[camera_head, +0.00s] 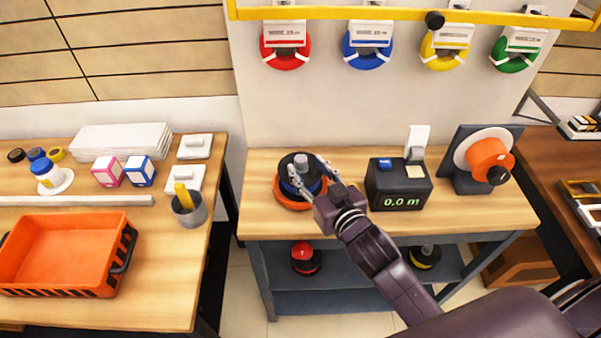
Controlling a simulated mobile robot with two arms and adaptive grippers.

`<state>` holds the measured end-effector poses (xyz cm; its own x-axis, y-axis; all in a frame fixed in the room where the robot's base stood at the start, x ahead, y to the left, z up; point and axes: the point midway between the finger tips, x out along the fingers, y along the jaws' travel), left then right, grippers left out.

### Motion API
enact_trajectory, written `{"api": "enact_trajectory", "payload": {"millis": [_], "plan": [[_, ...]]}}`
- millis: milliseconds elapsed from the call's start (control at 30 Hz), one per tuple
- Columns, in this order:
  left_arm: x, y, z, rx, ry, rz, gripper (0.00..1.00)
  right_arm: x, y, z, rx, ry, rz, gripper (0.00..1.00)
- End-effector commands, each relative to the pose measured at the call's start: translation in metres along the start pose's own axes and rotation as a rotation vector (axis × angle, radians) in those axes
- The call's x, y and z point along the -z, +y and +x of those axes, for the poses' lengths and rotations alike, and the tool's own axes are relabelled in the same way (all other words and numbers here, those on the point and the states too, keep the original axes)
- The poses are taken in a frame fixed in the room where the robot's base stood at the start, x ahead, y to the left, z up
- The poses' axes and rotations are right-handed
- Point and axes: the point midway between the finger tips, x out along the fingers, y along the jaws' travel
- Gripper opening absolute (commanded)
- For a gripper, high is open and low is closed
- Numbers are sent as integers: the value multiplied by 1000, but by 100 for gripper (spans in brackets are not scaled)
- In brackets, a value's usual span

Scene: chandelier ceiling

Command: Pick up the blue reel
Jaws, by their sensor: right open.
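The blue reel (286,187) sits on the wooden workbench on an orange round base (288,204). It has a black top with a grey knob, and a band of blue shows at its side. My right gripper (305,167) comes in from the lower right. Its two fingers are apart, one on each side of the reel's top. I cannot tell whether they touch it. The fingers and wrist hide part of the reel's right side. My left gripper is not in view.
A black meter box (400,185) reading 0.0 m and an orange reel on a stand (487,158) are to the right. Coils hang on the wall above. Red (306,259) and yellow (425,257) reels sit on the lower shelf. An orange crate (60,250) is left.

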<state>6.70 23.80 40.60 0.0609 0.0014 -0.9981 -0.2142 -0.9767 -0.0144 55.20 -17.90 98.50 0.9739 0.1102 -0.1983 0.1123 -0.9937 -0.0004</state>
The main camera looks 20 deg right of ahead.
Motion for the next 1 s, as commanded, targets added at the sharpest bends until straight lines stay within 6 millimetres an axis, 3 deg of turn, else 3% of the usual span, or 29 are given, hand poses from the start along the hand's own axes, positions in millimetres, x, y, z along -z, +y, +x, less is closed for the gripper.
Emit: {"api": "enact_trajectory", "payload": {"millis": [133, 300, 400, 600, 1000], "plan": [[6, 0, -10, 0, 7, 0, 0, 3, -3, 20, 0, 1, -1, 42], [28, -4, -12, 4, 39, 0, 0, 1, -3, 36, 1, 1, -1, 42], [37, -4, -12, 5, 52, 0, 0, 1, -3, 39, 1, 1, 0, 42], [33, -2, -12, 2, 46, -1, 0, 0, -3, 39, 1, 1, 0, 42], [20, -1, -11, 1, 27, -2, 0, 0, -3, 38, 1, 1, 0, 0]]}}
